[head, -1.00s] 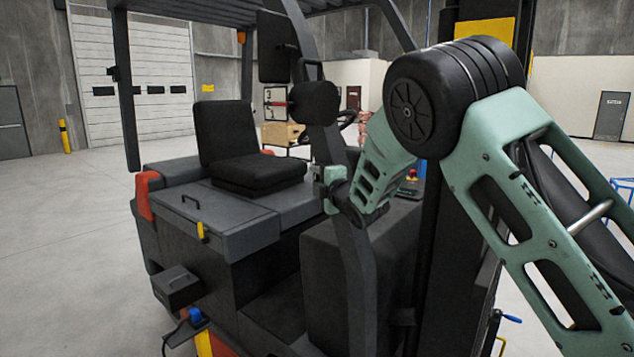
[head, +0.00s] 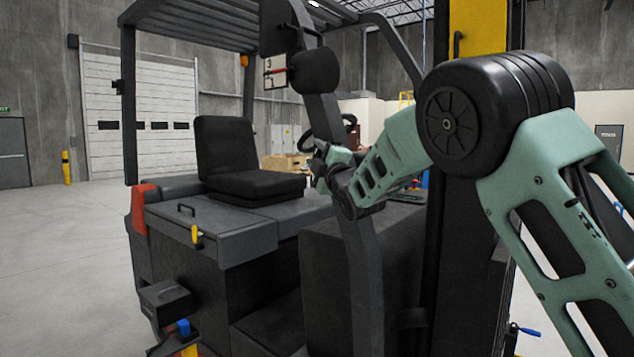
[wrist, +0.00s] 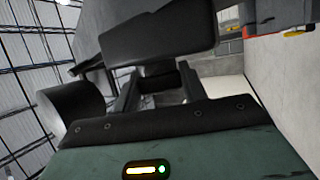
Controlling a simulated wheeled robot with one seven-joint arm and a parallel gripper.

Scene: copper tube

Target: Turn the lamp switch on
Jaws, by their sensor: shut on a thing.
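My gripper (head: 318,165) is at the front pillar of a dark forklift (head: 210,235), in front of the steering wheel area. In the wrist view its two dark fingers (wrist: 158,92) close around a dark part (wrist: 158,70) between them; its shape is mostly hidden. A black rounded housing (head: 314,70), perhaps the lamp, is on the pillar above my gripper. A dark rounded body (wrist: 75,105), perhaps the same one, shows at the left of the wrist view. A broad black block (wrist: 155,35) lies beyond the fingertips. I cannot make out the lamp switch clearly.
The black seat (head: 235,160) is left of my gripper. The dark pillar (head: 358,260) and the mast (head: 452,220) stand close to my arm. The overhead guard (head: 200,15) spans above. Open concrete floor (head: 65,270) lies to the left.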

